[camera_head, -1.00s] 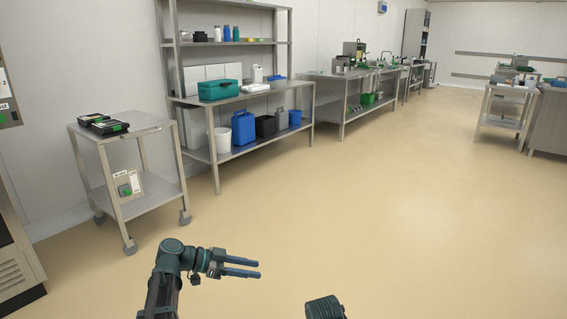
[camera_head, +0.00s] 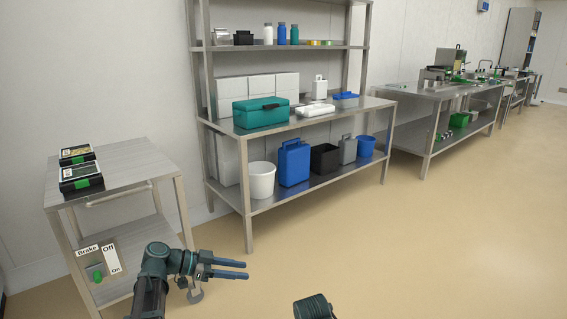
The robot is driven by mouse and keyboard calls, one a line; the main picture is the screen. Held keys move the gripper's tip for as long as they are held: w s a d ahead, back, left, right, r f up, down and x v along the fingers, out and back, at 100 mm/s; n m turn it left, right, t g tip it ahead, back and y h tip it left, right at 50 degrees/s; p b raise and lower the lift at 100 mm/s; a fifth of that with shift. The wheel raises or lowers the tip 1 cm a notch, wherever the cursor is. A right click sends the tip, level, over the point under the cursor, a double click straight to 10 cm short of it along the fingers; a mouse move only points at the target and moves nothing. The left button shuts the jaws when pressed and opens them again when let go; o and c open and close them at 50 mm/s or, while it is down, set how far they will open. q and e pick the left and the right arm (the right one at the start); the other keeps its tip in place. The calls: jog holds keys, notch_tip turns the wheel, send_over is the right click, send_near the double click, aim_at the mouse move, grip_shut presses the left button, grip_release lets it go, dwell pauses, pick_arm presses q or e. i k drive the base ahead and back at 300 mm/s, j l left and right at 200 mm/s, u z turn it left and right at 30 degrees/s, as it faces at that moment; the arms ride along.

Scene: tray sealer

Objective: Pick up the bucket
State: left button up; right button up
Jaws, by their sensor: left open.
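A white bucket (camera_head: 262,182) stands upright on the lower shelf of a steel shelving bench (camera_head: 215,203), at its left end. A smaller blue bucket (camera_head: 366,147) stands at the right end of the same shelf. My left gripper (camera_head: 246,270) is open and empty, its two blue fingers pointing right. It is over the floor in front of the bench, well apart from both buckets. Only a dark part of my right arm (camera_head: 313,307) shows at the bottom edge; its gripper is out of view.
Between the buckets stand a blue jerrycan (camera_head: 294,163), a black bin (camera_head: 325,158) and a grey can (camera_head: 348,150). A teal toolbox (camera_head: 260,114) sits above. A steel cart (camera_head: 130,180) stands left of the bench. Open floor lies to the right.

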aim_at(260, 180)
jog(key=i+l+u, duration=0.1)
jog(key=i, duration=0.4)
jog(key=i+l+u, duration=0.15)
jog(key=i+l, duration=0.15)
jog(key=i, duration=0.25)
jog(key=i+l+u, duration=0.1)
jog(key=i+l, duration=0.15)
jog(key=i, duration=0.25)
jog(key=i+l+u, duration=0.15)
jog(key=i+l, duration=0.15)
jog(key=i, duration=0.2)
jog(key=i+j+u, duration=0.1)
jog(key=i, duration=0.3)
jog(key=i+l+u, duration=0.1)
jog(key=i, duration=0.3)
jog(key=i+l, duration=0.3)
jog(key=i+u, duration=0.05)
jog(key=i, duration=0.05)
